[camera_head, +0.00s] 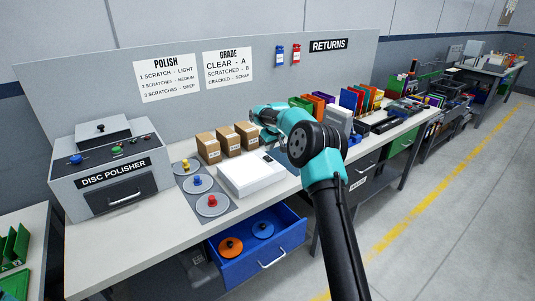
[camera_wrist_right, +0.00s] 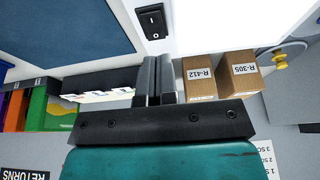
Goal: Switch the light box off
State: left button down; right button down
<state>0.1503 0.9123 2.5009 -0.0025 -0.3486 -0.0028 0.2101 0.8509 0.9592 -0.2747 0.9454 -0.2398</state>
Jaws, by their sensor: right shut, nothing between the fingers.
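The light box (camera_head: 250,178) is a low white box on the bench, and its top looks white in the head view. It also shows at the top of the right wrist view (camera_wrist_right: 215,22). Its black rocker switch (camera_wrist_right: 153,21) bears a white line mark; I cannot tell which way it is tipped. My right gripper (camera_head: 266,137) is above the box's back edge in the head view. In the wrist view its fingers (camera_wrist_right: 155,78) are together and empty, just short of the switch, with no clear contact. My left gripper is out of view.
Cardboard boxes (camera_head: 228,141) stand behind the light box. Knobbed discs (camera_head: 197,183) lie to its left, beside the disc polisher (camera_head: 112,170). An open blue drawer (camera_head: 265,268) juts out below. Coloured cases (camera_head: 352,100) crowd the bench to the right.

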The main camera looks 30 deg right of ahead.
aim_at(265, 156)
jog(key=v, duration=0.8)
jog(key=shift+r, duration=0.35)
jog(key=shift+s, duration=0.1)
jog(key=shift+w+r, duration=0.35)
jog(key=shift+w, duration=0.15)
jog(key=x, duration=1.4)
jog(key=shift+s+f, duration=0.1)
jog(key=shift+s, duration=0.3)
